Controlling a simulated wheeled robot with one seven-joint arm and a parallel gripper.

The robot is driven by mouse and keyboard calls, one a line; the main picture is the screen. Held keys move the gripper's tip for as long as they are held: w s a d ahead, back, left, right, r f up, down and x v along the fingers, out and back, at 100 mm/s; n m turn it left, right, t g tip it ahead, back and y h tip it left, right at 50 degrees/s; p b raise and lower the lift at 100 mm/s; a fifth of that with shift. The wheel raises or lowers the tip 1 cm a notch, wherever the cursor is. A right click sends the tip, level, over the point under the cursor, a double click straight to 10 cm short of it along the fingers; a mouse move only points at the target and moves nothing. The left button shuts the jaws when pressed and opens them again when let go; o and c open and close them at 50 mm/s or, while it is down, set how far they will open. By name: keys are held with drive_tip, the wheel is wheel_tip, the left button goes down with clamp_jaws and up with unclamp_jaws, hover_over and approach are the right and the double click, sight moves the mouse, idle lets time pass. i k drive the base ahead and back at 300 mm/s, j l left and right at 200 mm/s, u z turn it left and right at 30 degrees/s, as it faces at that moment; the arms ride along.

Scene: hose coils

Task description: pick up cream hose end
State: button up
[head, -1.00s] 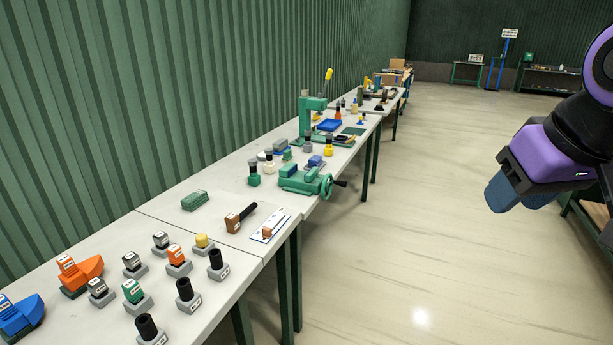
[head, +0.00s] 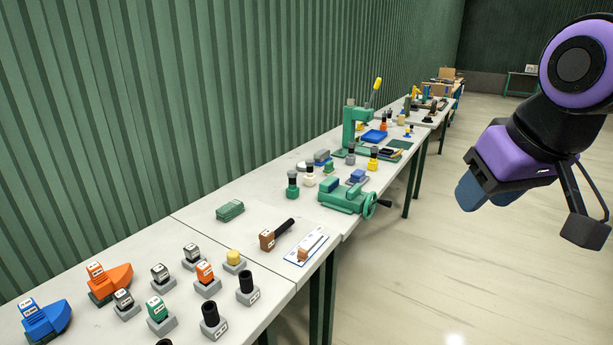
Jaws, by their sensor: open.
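A small cream piece with a dark top (head: 310,177) stands on the long workbench (head: 262,192), between a green piece and a grey one of like shape. It seems to be the cream hose end, but it is too small here to make out details. My gripper (head: 474,194) is at the right of the head view, raised over the open floor, well apart from the bench. It is open, with nothing seen in it; its fingers are hard to make out.
A green vise (head: 344,197) with a handwheel and a green press (head: 357,128) stand near the cream piece. A yellow piece (head: 373,159) is to its right. Several blocks crowd the bench's near end. A ribbed green wall (head: 150,100) runs behind; the floor (head: 430,265) is clear.

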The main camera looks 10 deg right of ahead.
sight(309, 179)
drive_tip(key=u, duration=0.2)
drive_tip(key=i+l+u, duration=0.2)
drive_tip(key=u, duration=0.2)
drive_tip(key=i+l+u, duration=0.1)
drive_tip(key=l+u, duration=0.35)
drive_tip(key=i+l+u, duration=0.1)
drive_tip(key=l, duration=0.5)
drive_tip(key=i+l+u, duration=0.15)
drive_tip(key=l, duration=0.45)
drive_tip(key=i+l+u, duration=0.1)
drive_tip(key=l, duration=0.5)
drive_tip(key=i+l+u, duration=0.1)
drive_tip(key=l, duration=1)
drive_tip(key=i+l, duration=0.15)
drive_tip(key=l, duration=0.25)
